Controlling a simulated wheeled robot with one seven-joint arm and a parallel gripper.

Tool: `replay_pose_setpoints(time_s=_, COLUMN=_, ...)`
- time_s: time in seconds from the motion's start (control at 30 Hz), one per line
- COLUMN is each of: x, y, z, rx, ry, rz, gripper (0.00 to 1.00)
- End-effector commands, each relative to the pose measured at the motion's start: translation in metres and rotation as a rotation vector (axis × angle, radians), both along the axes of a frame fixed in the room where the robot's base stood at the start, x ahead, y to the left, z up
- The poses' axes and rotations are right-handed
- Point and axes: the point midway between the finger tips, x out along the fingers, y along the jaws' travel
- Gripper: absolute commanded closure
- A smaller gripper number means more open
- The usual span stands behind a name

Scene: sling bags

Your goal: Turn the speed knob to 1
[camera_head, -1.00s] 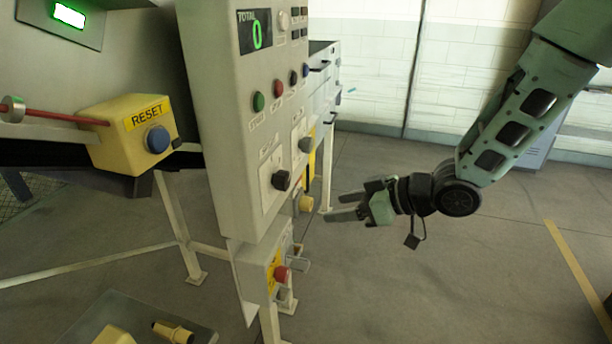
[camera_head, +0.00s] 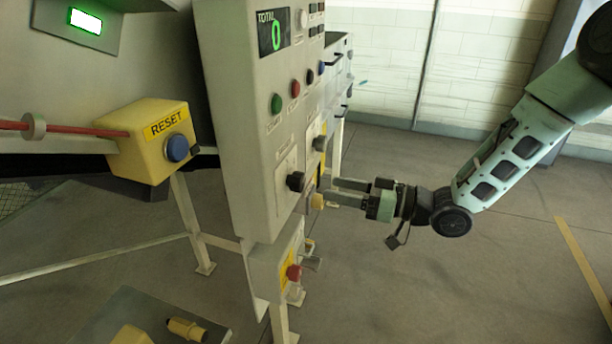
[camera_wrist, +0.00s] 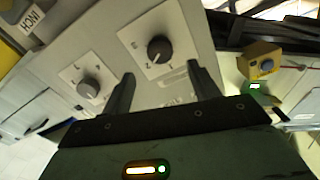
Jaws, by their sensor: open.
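A black knob (camera_head: 296,181) sits on a white plate on the front of the control panel. A grey knob (camera_head: 319,143) sits on a second plate farther along. The wrist view shows the dark knob (camera_wrist: 159,49) ahead and the grey knob (camera_wrist: 88,88) to its left, each with markings around it. The labels are too small to read, so I cannot tell which is the speed knob. My gripper (camera_head: 330,190) is open, its fingers pointing at the panel. In the wrist view its fingertips (camera_wrist: 160,72) are spread just below the dark knob, with nothing between them.
Green, red, black and blue buttons (camera_head: 296,89) line the panel above the knobs. A lower box has a red button (camera_head: 293,272). A yellow RESET box (camera_head: 150,142) stands left. The floor at right is open.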

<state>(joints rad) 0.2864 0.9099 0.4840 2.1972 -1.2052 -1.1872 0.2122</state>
Motion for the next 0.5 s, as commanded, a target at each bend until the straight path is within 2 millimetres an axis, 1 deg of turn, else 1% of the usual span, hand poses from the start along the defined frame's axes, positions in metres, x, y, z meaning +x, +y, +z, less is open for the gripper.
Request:
replay_pose_setpoints(time_s=0.03, x=0.003, y=0.012, z=0.003, rx=0.001, ry=0.001, rz=0.005, gripper=0.40)
replay_pose_setpoints(time_s=0.2, x=0.014, y=0.042, z=0.003, rx=0.001, ry=0.002, rz=0.003, gripper=0.40)
replay_pose_setpoints(time_s=0.33, x=0.021, y=0.059, z=0.002, rx=0.000, ry=0.000, rz=0.002, gripper=0.40)
replay_pose_setpoints(time_s=0.5, x=0.026, y=0.071, z=0.001, rx=-0.001, ry=0.000, rz=0.000, gripper=0.40)
